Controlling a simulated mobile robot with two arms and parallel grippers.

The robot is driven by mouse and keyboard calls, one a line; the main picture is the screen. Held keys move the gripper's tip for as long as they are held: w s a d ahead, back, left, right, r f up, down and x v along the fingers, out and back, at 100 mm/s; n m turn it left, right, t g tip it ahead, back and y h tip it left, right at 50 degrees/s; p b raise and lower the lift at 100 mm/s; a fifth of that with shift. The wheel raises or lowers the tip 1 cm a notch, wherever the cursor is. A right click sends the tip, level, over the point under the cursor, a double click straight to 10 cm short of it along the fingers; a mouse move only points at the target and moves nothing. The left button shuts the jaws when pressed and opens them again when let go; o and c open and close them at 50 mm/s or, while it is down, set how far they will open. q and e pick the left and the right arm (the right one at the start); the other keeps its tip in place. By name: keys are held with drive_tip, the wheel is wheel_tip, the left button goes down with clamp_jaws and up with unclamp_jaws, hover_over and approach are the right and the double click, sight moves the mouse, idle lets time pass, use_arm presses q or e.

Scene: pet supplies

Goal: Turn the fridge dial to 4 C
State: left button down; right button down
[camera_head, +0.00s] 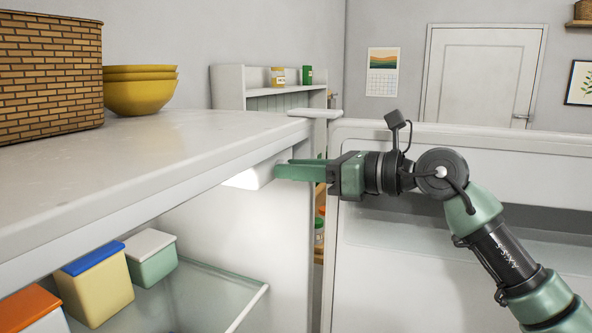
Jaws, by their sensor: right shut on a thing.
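The fridge (150,140) stands open in front of me, its door (460,140) swung out to the right. A white lit housing (250,178) hangs under the fridge top, near its right front. My right gripper (280,170) reaches in from the right with its green fingers level at the right face of this housing. It is shut on the fridge dial there; the fingers cover the dial, and its marks and setting cannot be read. My left gripper is not in view.
Inside the fridge, lidded tubs, including a blue-lidded yellow one (97,285) and a white-lidded green one (150,257), stand on a glass shelf (205,295). A woven basket (50,70) and yellow bowls (140,95) sit on top. The door stands close behind my gripper.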

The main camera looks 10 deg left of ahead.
drive_tip(key=shift+w+m+g+p, duration=0.1)
drive_tip(key=shift+m+g+p, duration=0.45)
drive_tip(key=shift+m, duration=2.1)
drive_tip(key=shift+w+m+g+p, duration=0.1)
drive_tip(key=shift+m+g+p, duration=0.45)
drive_tip(key=shift+m, duration=2.1)
drive_tip(key=c, duration=1.4)
unclamp_jaws()
drive_tip(key=shift+c, duration=0.2)
